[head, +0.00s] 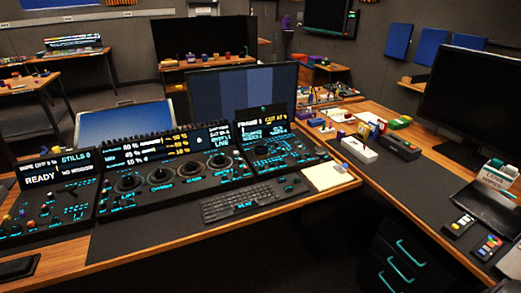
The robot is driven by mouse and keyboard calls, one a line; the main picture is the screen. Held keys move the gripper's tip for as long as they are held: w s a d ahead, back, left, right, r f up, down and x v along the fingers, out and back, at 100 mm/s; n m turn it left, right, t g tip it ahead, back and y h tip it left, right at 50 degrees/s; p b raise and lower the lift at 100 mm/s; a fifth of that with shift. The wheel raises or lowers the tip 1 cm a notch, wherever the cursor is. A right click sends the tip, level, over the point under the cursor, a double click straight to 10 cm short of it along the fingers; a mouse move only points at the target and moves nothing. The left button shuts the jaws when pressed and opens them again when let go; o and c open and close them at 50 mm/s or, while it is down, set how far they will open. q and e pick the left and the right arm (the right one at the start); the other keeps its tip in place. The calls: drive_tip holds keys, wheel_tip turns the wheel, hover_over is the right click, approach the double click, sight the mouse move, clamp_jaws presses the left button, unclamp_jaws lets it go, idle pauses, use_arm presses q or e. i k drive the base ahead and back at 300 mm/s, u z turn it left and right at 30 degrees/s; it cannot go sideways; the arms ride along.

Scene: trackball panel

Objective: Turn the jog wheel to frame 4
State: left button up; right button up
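A black control panel (285,152) with lit cyan markings stands at the right end of the console. Its small screen (262,128) shows white text that seems to begin with "FRAME" and yellow text that seems to read "CUT AT"; the digits are too small to read surely. A small round dark control, perhaps the jog wheel (262,149), sits at this panel's left side. Its exact setting cannot be made out. Neither of my grippers is in view, and nothing touches the panel.
A wider panel with several round trackballs (160,176) stands left of it, and another panel (52,200) at far left. A keyboard (240,201) and a cream pad (328,176) lie in front. A large monitor (243,92) stands behind. The right desk holds small boxes and remotes.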

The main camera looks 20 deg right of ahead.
sight(262, 151)
drive_tip(key=k, duration=0.55)
drive_tip(key=z, duration=0.75)
drive_tip(key=i, duration=1.75)
drive_tip(key=u, duration=0.85)
